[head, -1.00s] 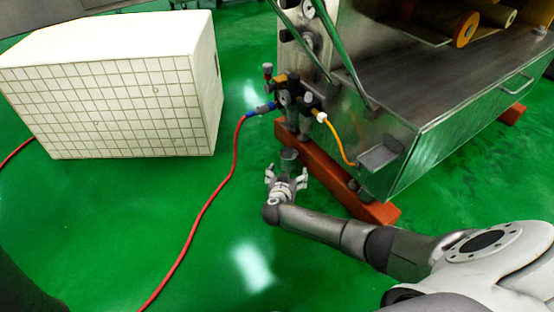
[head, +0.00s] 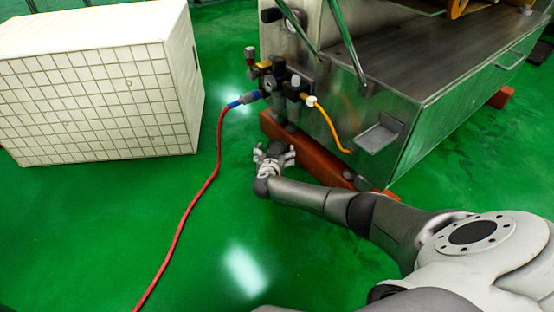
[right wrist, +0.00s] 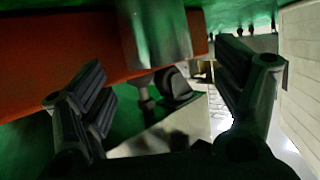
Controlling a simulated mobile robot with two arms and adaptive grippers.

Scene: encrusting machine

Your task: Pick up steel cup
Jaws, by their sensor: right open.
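The steel cup shows in the right wrist view as a shiny metal cylinder (right wrist: 157,38) at the top middle, between and beyond the two fingers. In the head view it is a small dark round shape (head: 276,147) at the end of my right arm, partly hidden by the gripper. My right gripper (head: 274,155) is open, its fingers spread to either side of the cup; it also shows in the right wrist view (right wrist: 165,78). I cannot tell whether a finger touches the cup. My left gripper is not in view.
The steel machine (head: 440,110) stands on red-brown beams (head: 315,152) close beside my right gripper. Valves with a red hose (head: 200,195) and a yellow hose (head: 328,122) are just above it. A white tiled block (head: 100,100) stands left.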

